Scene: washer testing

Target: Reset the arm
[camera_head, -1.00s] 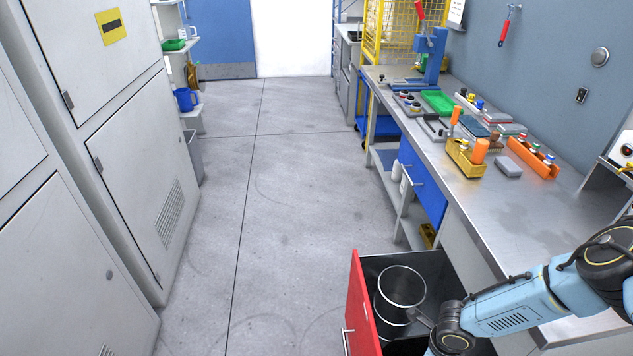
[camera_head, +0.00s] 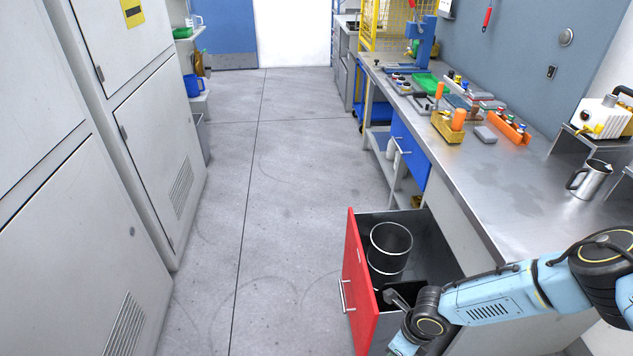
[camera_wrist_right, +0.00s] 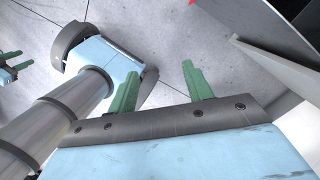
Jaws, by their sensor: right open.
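My right arm (camera_head: 500,298), light blue with dark joints, reaches in from the right in the head view. Its wrist is bent down over the near end of an open drawer with a red front (camera_head: 359,285). The fingers are hidden there. In the right wrist view my right gripper (camera_wrist_right: 160,88) has two green fingers standing wide apart with nothing between them. Green fingertips, apparently of my left gripper (camera_wrist_right: 14,68), show at the left edge of that view. Their opening is unclear. The left arm is not in the head view.
A metal cylinder (camera_head: 390,247) stands in the drawer. The steel workbench (camera_head: 480,195) carries an orange rack (camera_head: 508,128), a yellow bin (camera_head: 447,127) and a steel mug (camera_head: 590,180). Grey cabinets (camera_head: 150,140) line the left. The floor (camera_head: 285,200) between is clear.

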